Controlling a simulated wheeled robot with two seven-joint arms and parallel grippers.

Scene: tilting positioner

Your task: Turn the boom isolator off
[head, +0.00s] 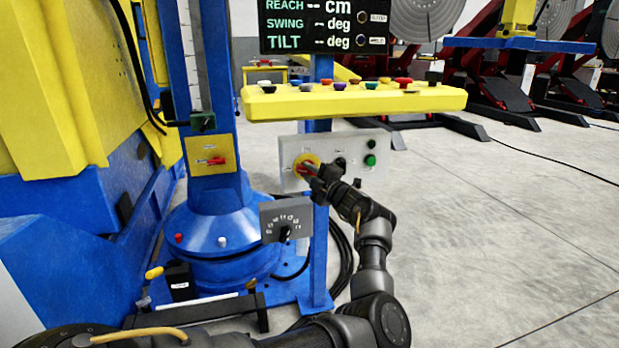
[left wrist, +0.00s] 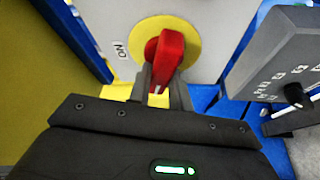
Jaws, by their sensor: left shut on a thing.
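A red rotary isolator handle (head: 309,167) sits on a round yellow disc on the grey control panel (head: 350,148). The red handle (left wrist: 166,60) also shows large in the left wrist view, on its yellow disc (left wrist: 188,35), with an "ON" label beside the disc. My left gripper (head: 313,172) is shut on the handle. In the left wrist view, its two fingers (left wrist: 160,92) lie either side of the handle's near end. The handle runs roughly along the line of the fingers. I see no label naming it as the boom isolator. My right gripper is not in view.
A green button (head: 370,160) and a black knob (head: 340,163) are right of the handle. A second red handle (head: 211,161) is on the blue column. A grey dial box (head: 286,219) hangs below. A yellow shelf (head: 355,102) with coloured buttons is above. Floor at right is clear.

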